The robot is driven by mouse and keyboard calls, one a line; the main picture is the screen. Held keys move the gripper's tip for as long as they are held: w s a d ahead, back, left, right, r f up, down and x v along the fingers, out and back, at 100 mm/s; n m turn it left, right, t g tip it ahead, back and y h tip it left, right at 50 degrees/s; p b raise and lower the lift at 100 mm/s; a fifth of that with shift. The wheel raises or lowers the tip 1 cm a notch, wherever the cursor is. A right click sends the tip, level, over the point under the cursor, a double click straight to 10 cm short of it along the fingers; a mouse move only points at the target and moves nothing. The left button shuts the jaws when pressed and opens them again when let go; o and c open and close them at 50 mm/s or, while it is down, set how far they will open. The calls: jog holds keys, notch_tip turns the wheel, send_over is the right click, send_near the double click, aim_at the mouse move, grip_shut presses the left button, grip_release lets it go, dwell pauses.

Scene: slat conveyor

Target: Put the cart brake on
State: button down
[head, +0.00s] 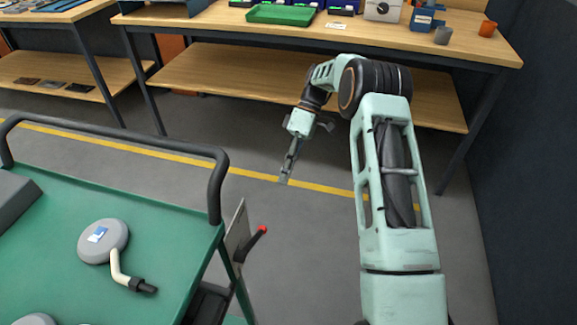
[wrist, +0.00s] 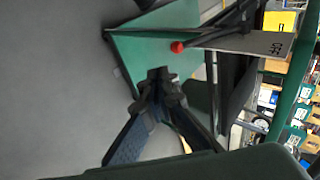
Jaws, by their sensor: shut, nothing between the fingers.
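The cart (head: 170,205) has a green top and a black tube handle, at the lower left of the head view. On its right end is a grey plate (head: 236,232) with a short dark lever ending in a red knob (head: 263,229). In the wrist view, the red knob (wrist: 177,47) lies just beyond my fingertips, with the marked plate (wrist: 255,43) to its right. My gripper (head: 285,180) is shut and empty, pointing down, apart from the knob and above it in the head view. I cannot tell which setting the lever is at.
A grey round part with a bent pale pipe (head: 103,241) lies on the cart top. A wooden workbench (head: 400,30) with a green tray (head: 281,14) and bins stands behind. A dark wall (head: 530,150) is at the right. Grey floor is free between cart and bench.

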jog(key=shift+v, duration=1.1)
jog(key=shift+w+d, duration=0.1)
jog(key=shift+w, duration=0.05)
